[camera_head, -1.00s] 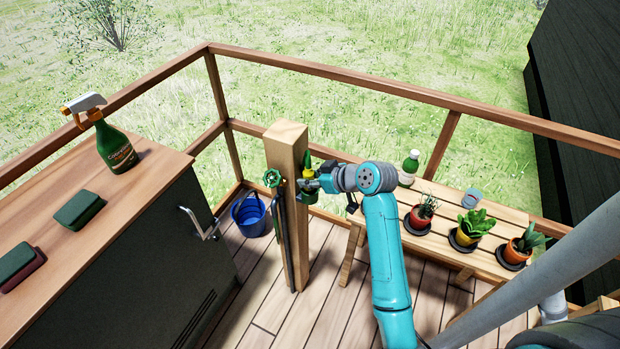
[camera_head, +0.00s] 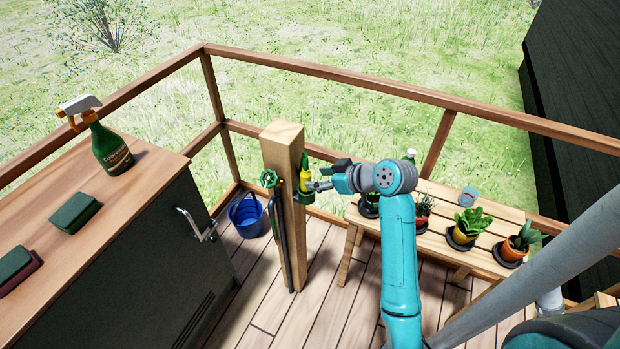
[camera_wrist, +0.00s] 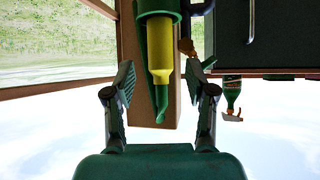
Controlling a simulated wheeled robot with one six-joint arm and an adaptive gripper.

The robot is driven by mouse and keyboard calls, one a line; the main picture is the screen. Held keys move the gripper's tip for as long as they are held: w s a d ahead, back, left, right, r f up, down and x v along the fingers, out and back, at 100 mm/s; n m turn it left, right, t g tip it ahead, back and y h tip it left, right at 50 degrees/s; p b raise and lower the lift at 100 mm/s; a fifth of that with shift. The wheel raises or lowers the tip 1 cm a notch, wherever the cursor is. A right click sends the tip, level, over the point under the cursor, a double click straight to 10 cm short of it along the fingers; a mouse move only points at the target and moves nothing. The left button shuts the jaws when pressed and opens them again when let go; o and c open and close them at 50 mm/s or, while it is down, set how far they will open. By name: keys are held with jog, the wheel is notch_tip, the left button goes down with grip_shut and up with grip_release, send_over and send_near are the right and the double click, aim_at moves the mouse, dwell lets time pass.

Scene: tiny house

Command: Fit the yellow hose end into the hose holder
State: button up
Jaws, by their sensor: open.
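The yellow hose end (camera_head: 305,179) stands upright in the green hose holder (camera_head: 306,198) on the right side of the wooden post. My gripper (camera_head: 321,186) is open and empty, just right of the hose end. In the wrist view its two fingers (camera_wrist: 162,84) are spread on either side of the hose end, apart from it. How deep it sits inside the ring is hidden.
The wooden post (camera_head: 283,150) carries a green tap (camera_head: 268,179) and a grey pipe. A blue bucket (camera_head: 249,217) stands left of it. A slatted bench (camera_head: 433,243) with several potted plants is at right. A cabinet (camera_head: 125,240) with a spray bottle (camera_head: 110,148) is at left.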

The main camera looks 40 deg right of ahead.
jog(key=a+v, duration=0.1)
jog(key=v, duration=0.5)
jog(key=s+a+f+m+t+h, duration=0.1)
jog(key=s+a+f+m+h, duration=0.1)
jog(key=s+a+f, duration=0.45)
jog(key=s+a+f+m+h, duration=0.15)
jog(key=s+a+f, duration=0.25)
jog(key=a+f, duration=0.4)
jog(key=s+a+r+t, duration=0.1)
jog(key=s+a+r, duration=0.1)
jog(key=s, duration=0.4)
jog(key=s+a+r+n+t+y, duration=0.1)
jog(key=s+a+r, duration=0.2)
jog(key=s, duration=0.4)
jog(key=s+a+r+n+y, duration=0.1)
jog(key=s+a+r, duration=0.2)
jog(key=s, duration=0.4)
jog(key=shift+a+r+t, duration=0.25)
jog(key=shift+a+t, duration=0.15)
jog(key=shift+a, duration=0.35)
